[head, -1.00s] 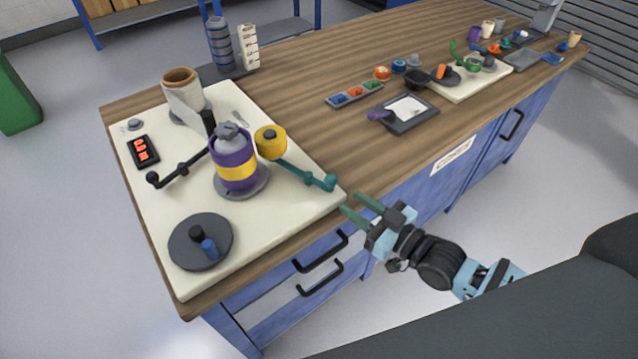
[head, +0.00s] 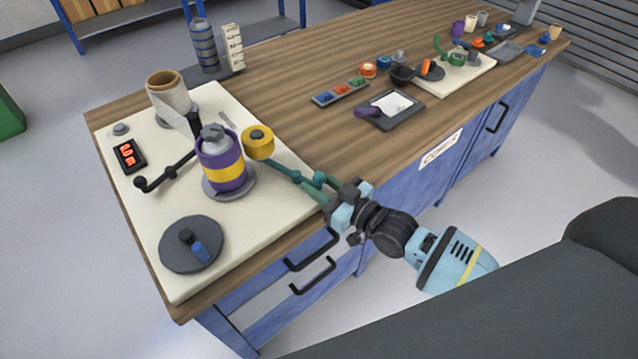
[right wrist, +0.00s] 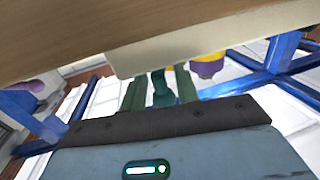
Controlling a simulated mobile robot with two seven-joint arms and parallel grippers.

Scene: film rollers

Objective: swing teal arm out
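The teal arm (head: 291,172) runs from the yellow roller (head: 258,142) toward the front right edge of the cream panel, with a knob at its end. My right gripper (head: 323,190) is at this outer end, its fingers partly hidden in the head view. In the right wrist view the two green fingers (right wrist: 160,92) stand apart, with the teal arm's end (right wrist: 162,88) between them. A small gap shows on the left side; contact on the right side is unclear. My left gripper is not in view.
A purple cylinder with a yellow band (head: 221,163) stands beside the yellow roller. A black arm (head: 165,172) and a dark disc with a blue knob (head: 192,246) are on the cream panel (head: 262,218). Drawer handles (head: 312,250) project below the bench edge.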

